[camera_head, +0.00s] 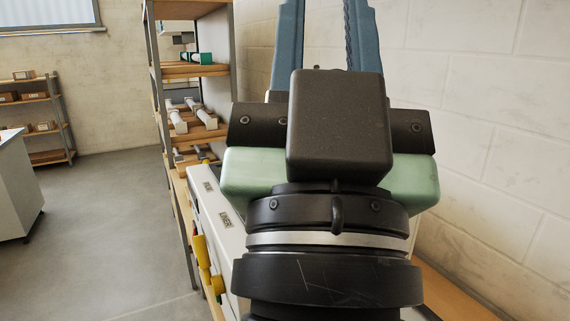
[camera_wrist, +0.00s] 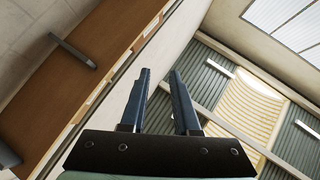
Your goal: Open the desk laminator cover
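A white machine body with FILM and LINER labels (camera_head: 217,204) and yellow handles stands low in the head view, mostly hidden behind my arm. It looks like the laminator. I cannot make out its cover. My gripper (camera_head: 327,20) points upward in front of it, with its blue fingers apart and nothing seen between them. The fingertips run past the top edge of the head view. In the wrist view my gripper (camera_wrist: 161,75) is also open and empty, aimed up towards the ceiling, and the laminator cannot be made out there.
A wooden-shelved rack (camera_head: 190,72) with white rolls stands behind the machine on the left. A white wall (camera_head: 480,110) is close on the right. Grey floor (camera_head: 110,220) lies open at left, with a white cabinet (camera_head: 15,185) at the far left edge.

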